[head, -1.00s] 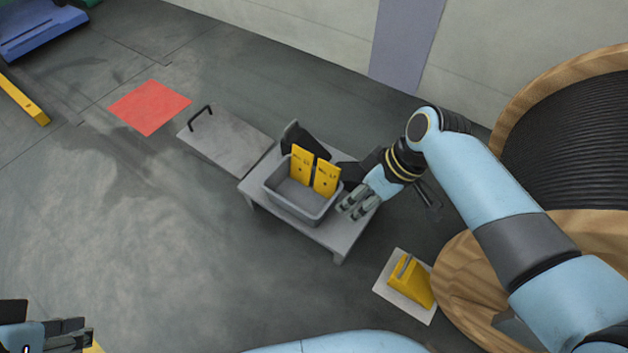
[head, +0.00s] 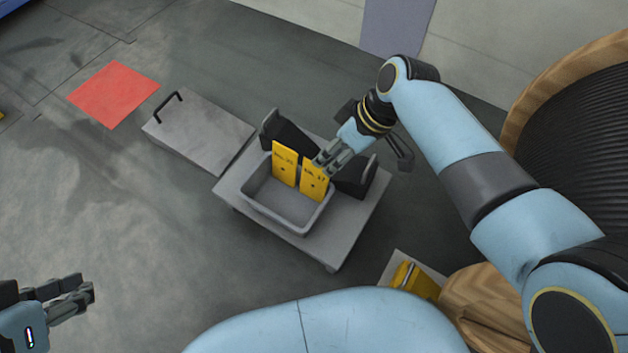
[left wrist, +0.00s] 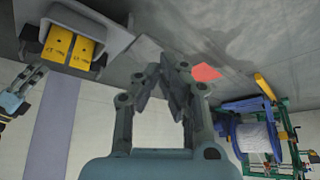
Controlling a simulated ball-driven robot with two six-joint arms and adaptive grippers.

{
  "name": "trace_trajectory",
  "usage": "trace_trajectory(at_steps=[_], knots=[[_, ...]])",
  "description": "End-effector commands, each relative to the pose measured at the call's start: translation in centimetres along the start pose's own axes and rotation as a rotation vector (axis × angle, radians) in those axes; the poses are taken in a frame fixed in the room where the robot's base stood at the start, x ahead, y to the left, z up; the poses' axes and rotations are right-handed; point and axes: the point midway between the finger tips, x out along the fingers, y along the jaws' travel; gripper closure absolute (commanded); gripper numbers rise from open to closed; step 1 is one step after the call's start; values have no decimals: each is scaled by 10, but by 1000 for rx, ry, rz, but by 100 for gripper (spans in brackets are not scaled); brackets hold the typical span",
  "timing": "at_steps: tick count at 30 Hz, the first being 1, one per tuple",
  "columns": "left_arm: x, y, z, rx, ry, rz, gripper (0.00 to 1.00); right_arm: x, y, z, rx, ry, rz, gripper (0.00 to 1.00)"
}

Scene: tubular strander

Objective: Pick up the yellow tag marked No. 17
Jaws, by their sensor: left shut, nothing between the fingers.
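Two yellow tags stand upright side by side in a grey bin (head: 262,212) on a small grey table. The right tag (head: 313,186) appears to read No. 17; the marking on the left tag (head: 284,165) is hard to read. Both tags also show in the left wrist view, No. 17 apparently the left one (left wrist: 57,45). My right gripper (head: 321,166) has its fingers spread at the upper right edge of the No. 17 tag; I cannot tell whether they touch it. My left gripper (head: 88,293) is shut and empty, far left of the bin.
A black holder (head: 284,130) stands behind the bin. A grey plate with a black handle (head: 195,133) lies left of the table, and a red floor patch (head: 113,94) beyond it. A large cable reel (head: 585,130) and a yellow block (head: 411,278) are at right.

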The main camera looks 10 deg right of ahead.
Motion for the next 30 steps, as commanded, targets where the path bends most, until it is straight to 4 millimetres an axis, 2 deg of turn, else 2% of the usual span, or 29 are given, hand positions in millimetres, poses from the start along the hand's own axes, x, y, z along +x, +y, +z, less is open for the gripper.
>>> trace_trajectory(at_steps=[11,18,30], knots=[[19,0,6,2,107,-7,100,16,1,1,0,-1,-1,67],[37,2,18,7,268,-13,100,34,2,2,1,-2,-3,67],[39,8,35,22,511,-13,100,59,2,1,1,-1,-1,67]])
